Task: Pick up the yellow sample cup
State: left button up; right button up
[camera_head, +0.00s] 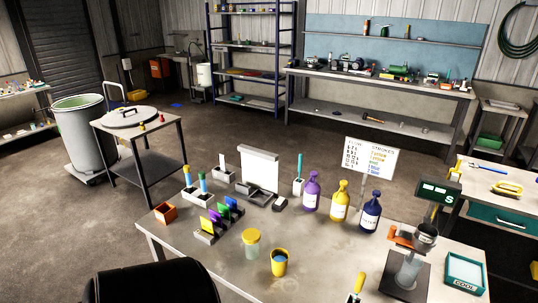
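Two things on the near worktable (318,245) could be the yellow sample cup. One is a clear jar with a yellow lid (251,237), standing upright near the front middle. The other is a small yellow cup with a blue patch on its side (279,262), open at the top, a little to the right and nearer. They stand apart from each other. Neither of my grippers shows in the head view.
Purple, yellow (340,203) and dark blue bottles stand behind the cups. A rack of coloured cards (222,220) and an orange box (165,212) are left. A scale-like stand with a metal cup (425,235) and a teal tray (465,273) are right.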

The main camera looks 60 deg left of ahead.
aim_at(280, 257)
jog(key=u, duration=1.75)
